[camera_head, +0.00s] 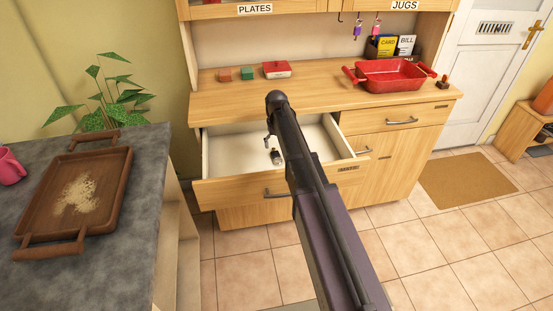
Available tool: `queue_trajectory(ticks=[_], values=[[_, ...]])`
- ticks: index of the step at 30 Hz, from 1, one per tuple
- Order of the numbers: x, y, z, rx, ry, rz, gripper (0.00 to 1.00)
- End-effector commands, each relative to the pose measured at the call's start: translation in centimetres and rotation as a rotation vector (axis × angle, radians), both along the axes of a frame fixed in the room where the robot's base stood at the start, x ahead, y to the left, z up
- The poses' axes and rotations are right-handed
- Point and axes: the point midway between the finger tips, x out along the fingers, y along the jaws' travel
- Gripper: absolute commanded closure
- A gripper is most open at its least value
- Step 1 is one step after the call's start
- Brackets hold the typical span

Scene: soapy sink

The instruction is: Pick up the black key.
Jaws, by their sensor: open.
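I cannot make out a black key for certain. A wooden drawer (225,190) of the cabinet stands pulled open, with a pale inside. My arm reaches over it from the lower right and covers part of its interior. My gripper (273,153) points down into the drawer area, small and partly hidden by my arm. It is open, and I see nothing held in it. Small dark and pale shapes show at the gripper, too small to tell apart.
A red tray (392,76), a red-and-white box (277,69) and small blocks (248,74) stand on the countertop. Tags (357,31) hang from hooks above. A brown tray (108,180) with pale crumbs lies on the grey counter at left.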

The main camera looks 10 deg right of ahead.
Motion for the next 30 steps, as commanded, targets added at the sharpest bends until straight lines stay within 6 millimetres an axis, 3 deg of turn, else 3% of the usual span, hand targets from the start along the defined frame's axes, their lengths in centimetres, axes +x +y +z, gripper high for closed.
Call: queue_trajectory(ticks=[14, 30], values=[[0.0, 0.0, -0.4, 0.0, 0.0, 0.0, 0.11], [-0.1, 0.1, -4.2, 0.0, 0.0, 0.0, 0.11]])
